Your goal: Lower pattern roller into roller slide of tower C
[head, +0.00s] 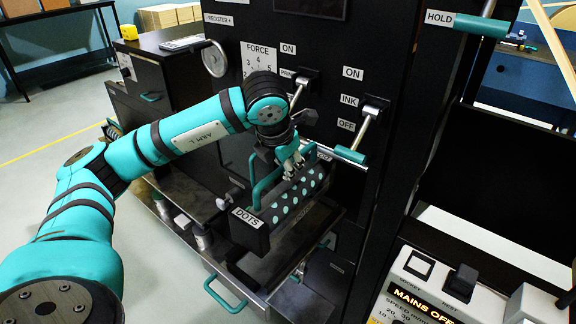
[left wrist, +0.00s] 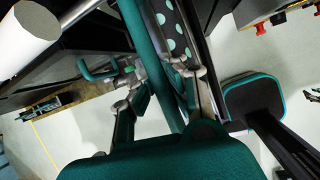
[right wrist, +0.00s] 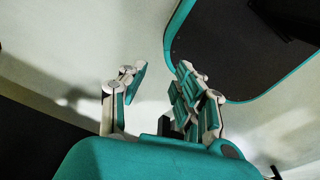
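The pattern roller (head: 299,196) is dark with pale teal dots and has a block labelled DOTS (head: 247,217) at its near end. It lies at a slant over an open dark bay on the front of the black machine. My left gripper (head: 291,160) is above it, with its fingers closed about the teal carrying handle (head: 262,185). In the left wrist view the handle (left wrist: 150,50) runs between the fingers (left wrist: 160,85), with the dotted roller (left wrist: 178,35) beside it. Whether the roller touches the slide is hidden. My right gripper (right wrist: 162,92) is open and empty.
A control box (head: 445,290) marked MAINS OFF is at the lower right. The floor (head: 130,280) at left is clear.

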